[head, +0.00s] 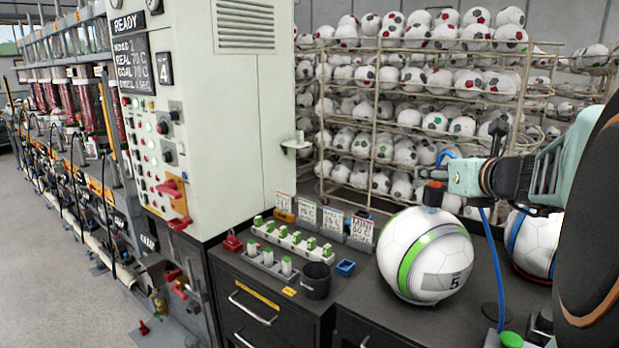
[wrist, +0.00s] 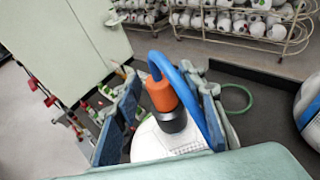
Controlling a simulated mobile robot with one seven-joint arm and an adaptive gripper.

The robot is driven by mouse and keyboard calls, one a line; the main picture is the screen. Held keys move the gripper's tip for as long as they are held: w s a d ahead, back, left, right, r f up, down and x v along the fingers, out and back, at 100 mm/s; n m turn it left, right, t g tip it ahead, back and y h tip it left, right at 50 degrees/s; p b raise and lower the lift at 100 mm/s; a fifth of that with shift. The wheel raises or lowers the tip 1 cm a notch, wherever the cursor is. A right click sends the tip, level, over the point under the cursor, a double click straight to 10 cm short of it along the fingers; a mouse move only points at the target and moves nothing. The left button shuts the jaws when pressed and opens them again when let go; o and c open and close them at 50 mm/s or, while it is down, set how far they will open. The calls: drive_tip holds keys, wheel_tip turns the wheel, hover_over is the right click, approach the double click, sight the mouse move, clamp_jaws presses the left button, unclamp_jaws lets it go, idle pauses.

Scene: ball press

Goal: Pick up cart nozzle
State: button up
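The cart nozzle (wrist: 165,100) has an orange upper part and a black lower part, with a blue hose (wrist: 190,95) looping from its top. In the head view the nozzle (head: 433,194) is upright at the top of a white and green ball (head: 425,250) marked 5; I cannot tell if it touches the ball. My gripper (head: 452,176) is beside it, coming from the right. In the wrist view my gripper (wrist: 168,108) is open, with one finger on each side of the nozzle and a visible gap at the left finger. The hose partly covers the right side.
The dark bench (head: 385,300) holds a black cup (head: 316,281), a green-capped rack (head: 290,240) and small label cards (head: 332,220). Another ball (head: 535,243) sits to the right. A control cabinet (head: 255,110) stands left; a ball rack (head: 400,130) stands behind.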

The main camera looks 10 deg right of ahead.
clamp_jaws()
